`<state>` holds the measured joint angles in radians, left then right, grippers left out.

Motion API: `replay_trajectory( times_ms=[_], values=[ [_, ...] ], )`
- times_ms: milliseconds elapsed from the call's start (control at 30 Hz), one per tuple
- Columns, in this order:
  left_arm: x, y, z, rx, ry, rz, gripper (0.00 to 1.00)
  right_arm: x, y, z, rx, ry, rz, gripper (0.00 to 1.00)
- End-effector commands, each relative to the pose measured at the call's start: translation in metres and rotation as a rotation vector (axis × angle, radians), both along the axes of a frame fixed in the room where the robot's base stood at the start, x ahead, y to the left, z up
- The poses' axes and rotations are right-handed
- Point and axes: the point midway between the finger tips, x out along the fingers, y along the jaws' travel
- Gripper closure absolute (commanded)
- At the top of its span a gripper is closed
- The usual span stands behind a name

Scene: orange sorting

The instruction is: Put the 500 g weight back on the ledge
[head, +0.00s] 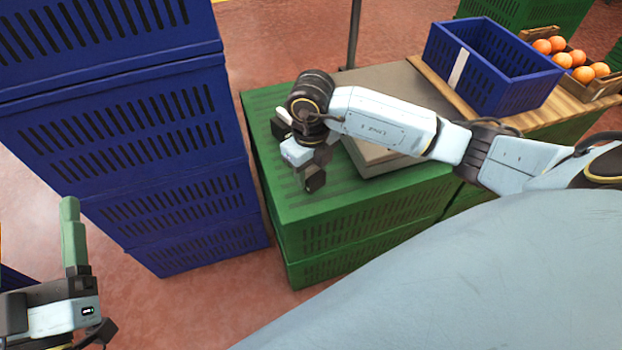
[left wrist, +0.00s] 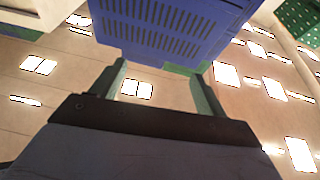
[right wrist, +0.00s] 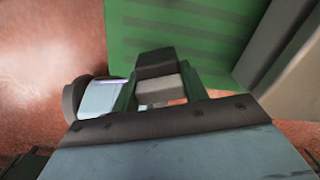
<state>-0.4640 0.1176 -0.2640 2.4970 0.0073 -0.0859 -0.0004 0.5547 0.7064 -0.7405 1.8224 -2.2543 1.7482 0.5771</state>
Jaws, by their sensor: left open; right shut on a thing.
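My right gripper (head: 303,168) is over the top of the green crate stack (head: 345,207), beside the scale (head: 380,154). In the right wrist view it is shut on a small block with a dark top and a paler grey lower part, the 500 g weight (right wrist: 158,88). Its marking cannot be read. In the head view the wrist and gripper largely hide the weight. Whether it touches the crate is unclear. I cannot tell which surface is the ledge. My left gripper (left wrist: 160,70) is open and empty. One green finger of it shows at the left of the head view.
Tall blue crates (head: 180,170) stand left of the green stack, with a narrow floor gap between. Behind right, a blue crate (head: 462,82) and a box of oranges (head: 598,88) sit on a wooden board (head: 428,75). A dark pole (head: 354,35) rises behind the scale.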

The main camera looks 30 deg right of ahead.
Motion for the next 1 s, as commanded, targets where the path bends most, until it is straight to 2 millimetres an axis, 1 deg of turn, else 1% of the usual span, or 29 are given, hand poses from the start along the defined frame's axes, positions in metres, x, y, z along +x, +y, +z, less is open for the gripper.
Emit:
replay_trajectory(
  times_ms=[167,233,300,400,533,767,900,933,1000],
  values=[
    [-0.005,0.000,0.011,-0.027,-0.082,-0.004,0.26,0.000,0.000,-0.009,0.000,-0.002,0.000,1.00],
    [-0.010,0.000,0.018,-0.046,-0.141,-0.007,0.26,0.000,0.000,-0.016,0.000,-0.002,0.000,1.00],
    [-0.013,0.001,0.020,-0.061,-0.193,-0.005,0.26,0.000,0.000,-0.027,0.001,-0.001,0.000,1.00],
    [-0.017,0.002,0.025,-0.078,-0.251,-0.005,0.26,0.001,0.000,-0.035,0.000,-0.002,0.000,1.00],
    [-0.019,0.003,0.029,-0.086,-0.281,-0.005,0.26,0.001,0.000,-0.038,0.000,-0.003,0.000,1.00],
    [-0.019,0.003,0.030,-0.086,-0.281,-0.005,0.26,0.001,0.000,-0.037,0.000,-0.003,0.001,1.00],
    [-0.021,0.003,0.030,-0.092,-0.301,-0.005,0.26,0.001,0.000,-0.041,-0.001,-0.002,0.001,1.00],
    [-0.021,0.003,0.031,-0.092,-0.304,-0.004,0.26,0.000,0.000,-0.041,-0.001,0.000,0.001,0.53],
    [-0.021,0.003,0.031,-0.092,-0.302,-0.004,0.26,0.000,0.000,-0.041,-0.001,0.000,0.001,0.43]
  ],
)
